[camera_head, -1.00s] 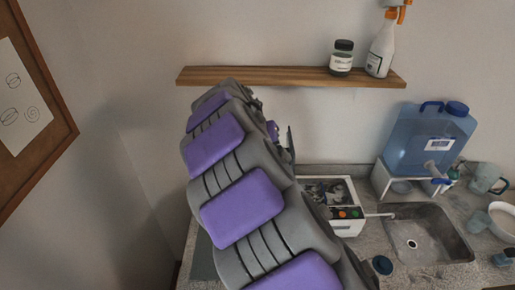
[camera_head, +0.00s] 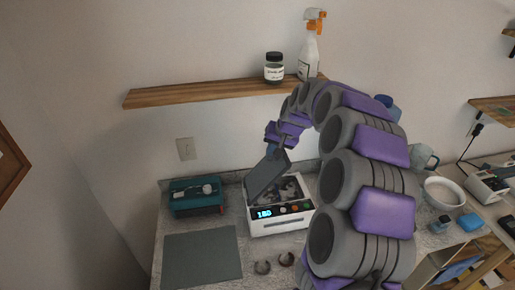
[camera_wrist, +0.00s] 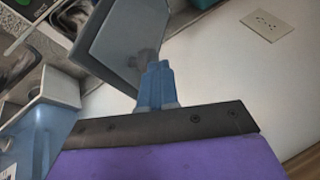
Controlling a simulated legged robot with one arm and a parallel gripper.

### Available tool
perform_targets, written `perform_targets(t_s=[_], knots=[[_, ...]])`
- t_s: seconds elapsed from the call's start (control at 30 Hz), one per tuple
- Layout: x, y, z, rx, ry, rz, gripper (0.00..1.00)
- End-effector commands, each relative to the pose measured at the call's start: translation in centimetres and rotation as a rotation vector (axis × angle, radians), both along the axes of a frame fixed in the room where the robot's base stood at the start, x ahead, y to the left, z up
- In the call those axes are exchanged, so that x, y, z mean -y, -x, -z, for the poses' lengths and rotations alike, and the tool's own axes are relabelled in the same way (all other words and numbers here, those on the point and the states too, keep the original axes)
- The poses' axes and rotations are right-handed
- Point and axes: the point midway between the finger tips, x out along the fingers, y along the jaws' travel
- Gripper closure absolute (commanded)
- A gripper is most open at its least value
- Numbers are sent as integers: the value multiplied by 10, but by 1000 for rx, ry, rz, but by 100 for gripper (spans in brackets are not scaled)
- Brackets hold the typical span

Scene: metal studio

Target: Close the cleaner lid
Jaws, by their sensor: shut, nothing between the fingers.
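The cleaner (camera_head: 281,224) is a white box on the counter with a lit display reading 180 and several buttons on its front. Its grey lid (camera_head: 266,174) stands tilted up, open, at the left of the box, and metal pieces show inside. My gripper (camera_head: 272,152) is shut and empty at the upper edge of the lid. In the wrist view my blue fingertips (camera_wrist: 156,72) overlap the grey lid panel (camera_wrist: 125,32); I cannot tell whether they touch it.
A teal box (camera_head: 196,197) stands left of the cleaner, and a grey mat (camera_head: 202,254) lies in front of it. Two small rings (camera_head: 274,264) lie before the cleaner. A wooden shelf (camera_head: 205,93) above holds a jar (camera_head: 274,68) and a spray bottle (camera_head: 309,52).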

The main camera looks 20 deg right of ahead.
Motion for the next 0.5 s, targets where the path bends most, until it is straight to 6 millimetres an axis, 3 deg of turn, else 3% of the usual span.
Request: perform_targets(t_s=[0.5], knots=[[75, 14, 49, 74, -374, 4, 100]])
